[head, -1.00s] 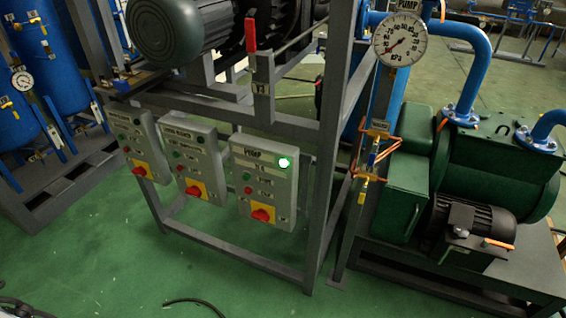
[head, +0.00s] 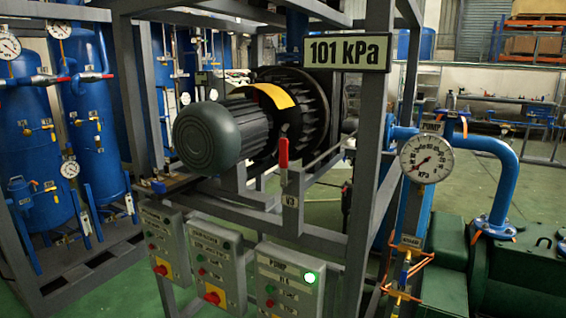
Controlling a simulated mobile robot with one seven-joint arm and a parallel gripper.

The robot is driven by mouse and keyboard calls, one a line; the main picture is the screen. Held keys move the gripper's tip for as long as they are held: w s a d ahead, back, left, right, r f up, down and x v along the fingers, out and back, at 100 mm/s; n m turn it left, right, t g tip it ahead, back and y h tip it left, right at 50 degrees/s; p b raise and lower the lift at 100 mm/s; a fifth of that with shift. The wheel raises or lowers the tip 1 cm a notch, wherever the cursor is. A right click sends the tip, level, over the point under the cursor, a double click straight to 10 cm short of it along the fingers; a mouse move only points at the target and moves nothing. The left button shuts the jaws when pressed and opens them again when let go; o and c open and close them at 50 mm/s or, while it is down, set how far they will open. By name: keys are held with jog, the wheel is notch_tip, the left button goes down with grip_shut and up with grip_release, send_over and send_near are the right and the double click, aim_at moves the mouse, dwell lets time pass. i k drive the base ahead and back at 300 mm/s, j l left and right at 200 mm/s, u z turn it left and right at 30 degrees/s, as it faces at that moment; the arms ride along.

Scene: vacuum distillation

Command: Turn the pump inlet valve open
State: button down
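A valve with an upright red lever handle (head: 283,152) stands on a grey bracket marked V3 (head: 290,202), in front of the large motor. The green pump (head: 530,268) is at the lower right, with a blue pipe (head: 508,172) rising from it. A round dial gauge marked PUMP and kPa (head: 426,158) sits beside this pipe. Below the gauge is a small valve with a blue handle (head: 405,270) and brass fittings. I cannot read which valve is the pump inlet. My gripper is not in view.
A grey steel frame (head: 375,130) carries a motor (head: 222,137) and a sign reading 101 kPa (head: 346,50). The PUMP control box (head: 287,283) has a lit green lamp (head: 310,278); two more boxes stand left of it. Blue tanks (head: 100,130) fill the left.

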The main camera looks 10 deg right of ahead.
aim_at(284, 182)
jog(key=i+l, duration=0.15)
jog(key=l, duration=0.25)
jog(key=i+l, duration=0.15)
jog(key=l, duration=0.25)
jog(key=i+l, duration=0.1)
jog(key=l, duration=0.3)
jog(key=i+l, duration=0.15)
jog(key=l, duration=0.2)
jog(key=u, duration=0.05)
